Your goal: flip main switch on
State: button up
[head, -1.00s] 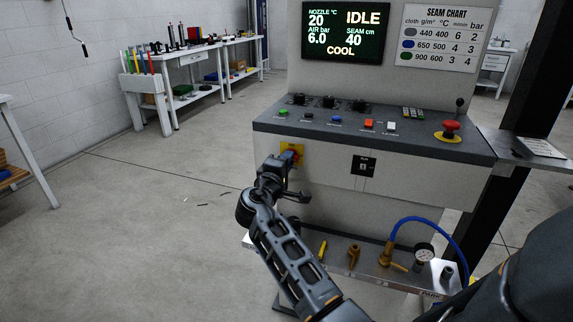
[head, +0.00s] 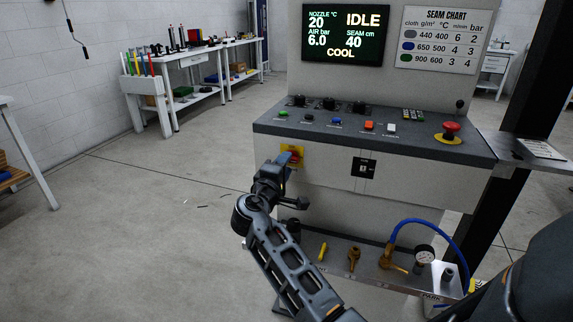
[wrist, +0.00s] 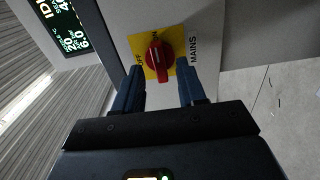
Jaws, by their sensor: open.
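The main switch (wrist: 158,57) is a red rotary knob on a yellow plate (wrist: 181,74) marked MAINS, with ON and OFF lettering, on the front of the console. Its knob handle appears roughly in line with the ON mark in the wrist view, but I cannot tell its exact setting. In the head view the yellow plate (head: 284,150) shows at the left end of the front panel, partly hidden by my gripper. My gripper (wrist: 160,90) is open and empty, its two blue fingers either side of the knob and a little short of it. I see no clear contact.
The console top (head: 350,131) carries buttons and a red emergency knob (head: 451,127). The display (head: 343,33) reads IDLE and COOL. Below, a metal shelf (head: 345,262) holds brass nozzles and a gauge (head: 424,254).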

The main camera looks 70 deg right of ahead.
jog(key=a, duration=0.6)
jog(key=shift+s, duration=0.25)
jog(key=shift+f, duration=0.1)
jog(key=s+a+f+n+t+y+p, duration=0.1)
jog(key=s+a+f+n+t+y, duration=0.2)
jog(key=a+f+t+y, duration=0.5)
jog(key=s+a+f+t+y, duration=0.1)
jog(key=s+a+f, duration=0.15)
jog(key=a, duration=0.25)
jog(key=s+a+f+n+y+p, duration=0.1)
jog(key=s+a, duration=0.2)
jog(key=a, duration=0.2)
jog(key=s+a+f+t+y, duration=0.1)
jog(key=s+a, duration=0.2)
jog(key=a, duration=0.1)
jog(key=s+a+r+m+t+y+p, duration=0.1)
jog(key=s+a+r+y, duration=0.2)
jog(key=s+a, duration=0.2)
jog(key=s+a+r+t+y, duration=0.1)
jog(key=s+a+r+y, duration=0.1)
jog(key=s+a, duration=0.25)
jog(key=s+a+r+m+t+y+p, duration=0.1)
jog(key=s+a+r+m+y, duration=0.1)
jog(key=s+r, duration=0.5)
notch_tip(320, 180, up, 4)
jog(key=shift+a+f+m+t, duration=0.1)
jog(key=shift+a+m+t, duration=0.3)
jog(key=shift+a+m, duration=0.5)
